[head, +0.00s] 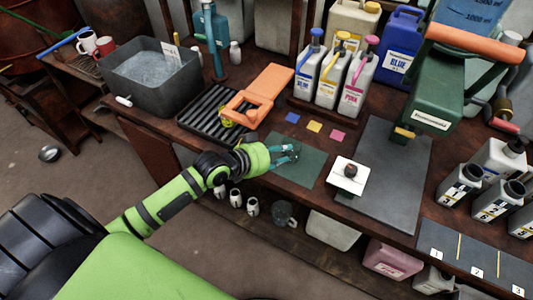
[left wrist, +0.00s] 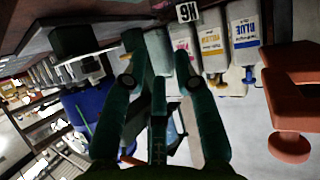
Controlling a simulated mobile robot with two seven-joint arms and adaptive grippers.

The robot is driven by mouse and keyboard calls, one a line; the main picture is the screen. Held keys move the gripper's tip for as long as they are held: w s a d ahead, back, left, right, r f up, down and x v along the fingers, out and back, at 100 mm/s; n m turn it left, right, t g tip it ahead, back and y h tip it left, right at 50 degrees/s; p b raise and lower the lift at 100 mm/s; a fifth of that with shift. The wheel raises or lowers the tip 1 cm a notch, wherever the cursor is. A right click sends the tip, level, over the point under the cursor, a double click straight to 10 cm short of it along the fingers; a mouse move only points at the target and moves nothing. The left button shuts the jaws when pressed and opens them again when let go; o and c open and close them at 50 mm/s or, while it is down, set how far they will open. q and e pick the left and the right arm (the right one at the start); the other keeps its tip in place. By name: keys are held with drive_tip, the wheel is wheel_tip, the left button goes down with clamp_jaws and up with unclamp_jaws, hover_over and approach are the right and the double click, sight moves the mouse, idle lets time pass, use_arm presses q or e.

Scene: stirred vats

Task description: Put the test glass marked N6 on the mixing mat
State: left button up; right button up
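My left gripper (head: 291,153) is over the dark green mat (head: 309,169), which looks like the mixing mat. In the left wrist view its two teal fingers (left wrist: 159,48) bend inward around a pale, see-through shape, which looks like the test glass (left wrist: 158,56). A white label (left wrist: 187,13) close to the fingertips has black marks that seem to read N6. The glass is hard to make out in the head view, and I cannot tell whether its base touches the mat. My right gripper is not in view.
Right of the mat is a white plate with a dark knob (head: 350,171), beside a grey sheet (head: 395,185). Blue, yellow and pink bottles (head: 330,78) stand behind. An orange stand (head: 258,95), a black rack (head: 211,122) and a grey basin (head: 150,90) are left.

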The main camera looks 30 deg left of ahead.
use_arm(q)
drive_tip(key=v, duration=0.6)
